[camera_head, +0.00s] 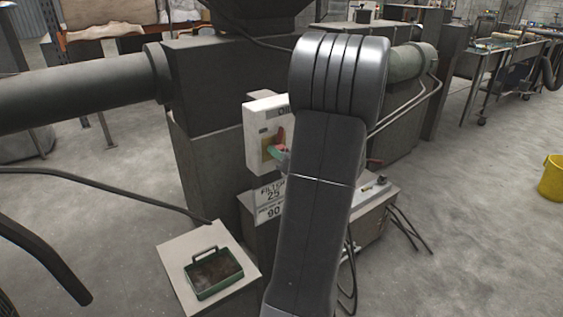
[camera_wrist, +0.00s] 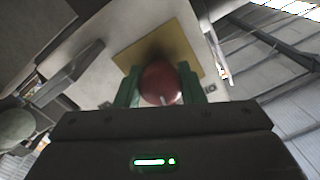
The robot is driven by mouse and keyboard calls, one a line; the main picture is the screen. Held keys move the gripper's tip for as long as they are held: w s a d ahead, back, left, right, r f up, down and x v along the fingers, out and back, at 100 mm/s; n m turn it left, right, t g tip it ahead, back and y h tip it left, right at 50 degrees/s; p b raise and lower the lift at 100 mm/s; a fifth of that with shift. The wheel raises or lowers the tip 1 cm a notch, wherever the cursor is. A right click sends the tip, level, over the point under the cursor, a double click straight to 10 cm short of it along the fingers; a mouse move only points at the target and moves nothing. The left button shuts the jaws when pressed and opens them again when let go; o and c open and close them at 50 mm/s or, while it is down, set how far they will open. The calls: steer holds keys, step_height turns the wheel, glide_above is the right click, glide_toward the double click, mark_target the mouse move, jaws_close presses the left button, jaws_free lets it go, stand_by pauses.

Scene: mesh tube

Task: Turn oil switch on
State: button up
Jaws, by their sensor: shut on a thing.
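The oil switch box (camera_head: 257,153) is a white box with a partly hidden label, fixed to the grey machine. It carries a red switch handle (camera_head: 281,135) over a yellow plate (camera_head: 267,144). In the wrist view the red handle's rounded end (camera_wrist: 160,84) sits in front of the yellow plate (camera_wrist: 188,56). My gripper (camera_wrist: 160,88) has green fingers on both sides of the red handle and is shut on it. In the head view my arm covers the right part of the box and most of my gripper.
A white board (camera_head: 175,257) with a green tray (camera_head: 213,273) lies low in front of the machine. A grey box with cables (camera_head: 372,200) stands right of my arm. A yellow bucket (camera_head: 552,178) is at the far right. Open floor lies to the right.

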steer(key=m+b, duration=0.1)
steer(key=b, duration=0.1)
steer(key=m+b, duration=0.2)
steer(key=shift+f+m, duration=0.25)
steer(key=shift+m, duration=0.05)
steer(key=m+b, duration=0.2)
steer(key=m, duration=0.1)
steer(key=shift+r+m, duration=0.1)
steer(key=shift+m, duration=0.2)
steer(key=m+b, duration=0.1)
steer(key=m, duration=0.2)
steer(key=shift+r+m, duration=0.15)
steer(key=shift+m, duration=0.15)
steer(key=shift+r+m, duration=0.1)
steer(key=shift+m, duration=2.1)
steer(key=o, duration=1)
steer(key=v, duration=1.4)
steer(key=shift+a, duration=0.1)
